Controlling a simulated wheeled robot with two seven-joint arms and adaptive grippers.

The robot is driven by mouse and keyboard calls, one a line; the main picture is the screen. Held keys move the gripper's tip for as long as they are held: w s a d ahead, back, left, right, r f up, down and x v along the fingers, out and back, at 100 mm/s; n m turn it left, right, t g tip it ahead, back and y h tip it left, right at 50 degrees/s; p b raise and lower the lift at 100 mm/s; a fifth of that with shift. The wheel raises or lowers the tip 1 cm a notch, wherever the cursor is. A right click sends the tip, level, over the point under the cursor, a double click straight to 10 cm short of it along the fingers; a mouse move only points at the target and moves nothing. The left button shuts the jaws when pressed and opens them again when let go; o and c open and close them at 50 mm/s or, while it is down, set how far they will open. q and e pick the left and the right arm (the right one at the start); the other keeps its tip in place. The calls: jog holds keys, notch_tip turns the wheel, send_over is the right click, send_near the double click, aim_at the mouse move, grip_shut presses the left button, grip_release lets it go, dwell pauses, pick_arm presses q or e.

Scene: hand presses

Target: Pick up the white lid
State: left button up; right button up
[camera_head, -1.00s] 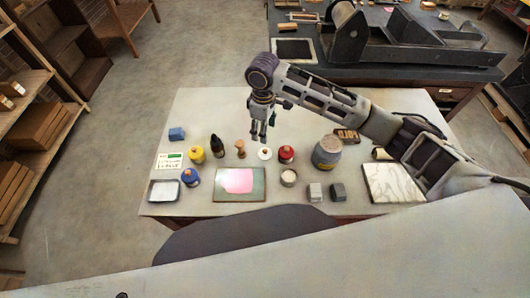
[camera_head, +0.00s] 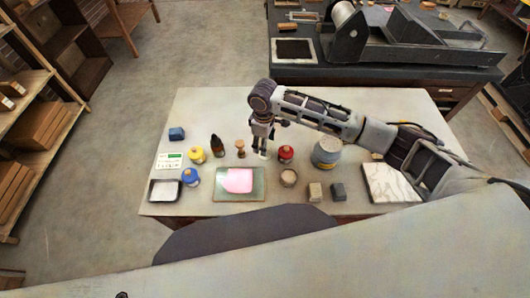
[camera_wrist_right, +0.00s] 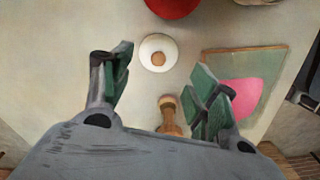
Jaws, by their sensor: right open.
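The white lid (camera_wrist_right: 158,52) is a small round disc with a brown knob, lying on the light table top in the right wrist view. In the head view the white lid (camera_head: 264,156) is mostly hidden behind my right gripper (camera_head: 260,147). In the right wrist view my right gripper (camera_wrist_right: 163,76) is open, with its green-padded fingers apart and nothing between them. The lid shows beyond the fingertips, roughly centred between them. The gripper is above the table; its exact height over the lid is hard to tell. My left gripper is not in view.
A brown wooden handled piece (camera_head: 240,148) stands left of the lid, a red-topped jar (camera_head: 286,153) right of it. A plate with pink ink (camera_head: 238,181) lies in front. A grey jar (camera_head: 326,152) stands further right. The table behind the gripper is clear.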

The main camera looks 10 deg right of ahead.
jog(key=shift+f, duration=0.15)
jog(key=shift+d+f, duration=0.15)
jog(key=shift+f, duration=1.1)
jog(key=shift+d+f, duration=0.1)
jog(key=shift+f, duration=1.1)
jog(key=c, duration=1.3)
